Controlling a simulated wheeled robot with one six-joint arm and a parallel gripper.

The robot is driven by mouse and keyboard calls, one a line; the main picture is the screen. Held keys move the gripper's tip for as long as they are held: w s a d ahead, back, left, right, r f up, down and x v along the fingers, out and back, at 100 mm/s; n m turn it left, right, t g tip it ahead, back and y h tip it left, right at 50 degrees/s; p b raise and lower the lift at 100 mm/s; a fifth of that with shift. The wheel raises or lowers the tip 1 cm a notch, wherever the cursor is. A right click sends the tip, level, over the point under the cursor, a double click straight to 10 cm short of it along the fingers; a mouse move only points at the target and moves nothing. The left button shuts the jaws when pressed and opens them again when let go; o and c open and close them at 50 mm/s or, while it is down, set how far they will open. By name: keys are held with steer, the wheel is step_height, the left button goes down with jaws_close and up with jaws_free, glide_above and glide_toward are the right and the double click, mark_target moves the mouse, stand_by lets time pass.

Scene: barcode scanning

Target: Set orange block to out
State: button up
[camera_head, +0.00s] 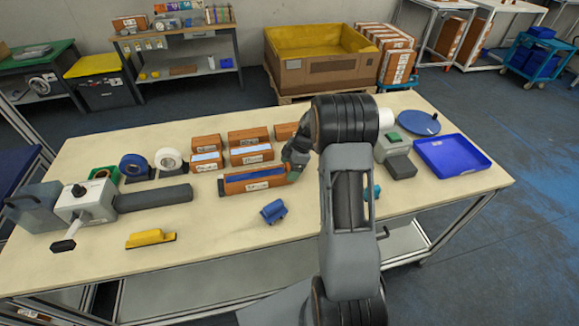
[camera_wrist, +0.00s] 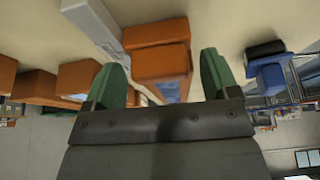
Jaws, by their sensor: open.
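Several orange-brown blocks stand in the middle of the table. The front one (camera_head: 255,184) is long with a blue top and a white label. Behind it are a left block (camera_head: 206,143), a middle block (camera_head: 249,137) and a partly hidden one (camera_head: 285,131). I cannot tell which one the task names. My gripper (camera_head: 294,158) is beside the right end of the front block, partly hidden by my arm. In the wrist view my gripper (camera_wrist: 160,68) has its green fingers apart. Orange blocks (camera_wrist: 158,58) show beyond the gap; I cannot tell whether the fingers touch one.
A blue tray (camera_head: 452,155) and a round blue plate (camera_head: 419,123) are at the right. A blue item (camera_head: 273,211) and a yellow tool (camera_head: 150,238) lie in front. Tape rolls (camera_head: 168,160) and a grey device (camera_head: 90,203) are left.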

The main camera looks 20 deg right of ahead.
steer(key=shift+a+f, duration=0.1)
steer(key=shift+f, duration=0.15)
steer(key=shift+c, duration=0.2)
